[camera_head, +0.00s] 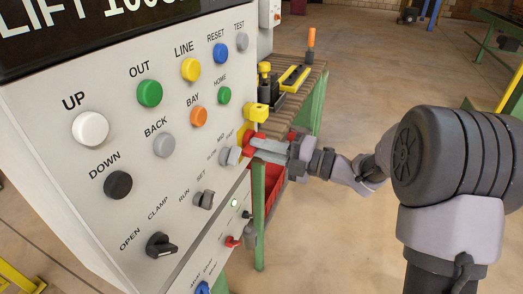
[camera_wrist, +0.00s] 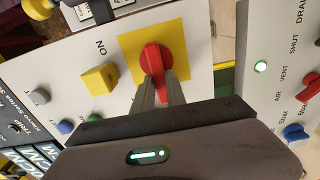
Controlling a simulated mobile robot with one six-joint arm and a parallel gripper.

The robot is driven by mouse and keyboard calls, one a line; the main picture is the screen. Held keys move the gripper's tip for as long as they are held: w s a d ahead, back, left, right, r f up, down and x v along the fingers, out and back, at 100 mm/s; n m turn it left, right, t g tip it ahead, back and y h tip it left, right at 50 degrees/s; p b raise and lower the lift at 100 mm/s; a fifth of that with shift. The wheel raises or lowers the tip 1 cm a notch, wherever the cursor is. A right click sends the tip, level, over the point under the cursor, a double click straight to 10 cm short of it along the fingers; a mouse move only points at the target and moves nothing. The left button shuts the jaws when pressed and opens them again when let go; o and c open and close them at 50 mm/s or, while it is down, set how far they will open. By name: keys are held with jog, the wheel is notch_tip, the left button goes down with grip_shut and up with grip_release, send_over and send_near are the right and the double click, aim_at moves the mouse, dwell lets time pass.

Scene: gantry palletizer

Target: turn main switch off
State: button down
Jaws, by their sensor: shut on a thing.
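The main switch is a red rotary handle (camera_wrist: 154,58) on a yellow square plate (camera_wrist: 182,50), seen in the wrist view. My gripper (camera_wrist: 158,82) is shut on the red handle, with its two fingers on either side of its lower part. In the head view my gripper (camera_head: 262,148) reaches in from the right to the panel's right edge. There, red of the switch (camera_head: 246,138) shows beside the fingers, partly hidden. The handle's pointer position is hard to read.
The control panel (camera_head: 125,190) carries several coloured buttons and a black selector (camera_head: 160,245). A yellow block (camera_wrist: 99,79) sits beside the switch plate. A second panel (camera_wrist: 262,105) has red and blue handles. A roller table (camera_head: 300,85) stands behind; open floor lies right.

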jog(key=shift+f, duration=0.1)
dwell(0.3)
jog(key=c, duration=1.4)
grip_release()
jog(key=shift+o, duration=0.2)
jog(key=p+v, duration=0.5)
jog(key=v, duration=1.2)
jog(key=shift+d, duration=0.2)
jog(key=shift+s, duration=0.1)
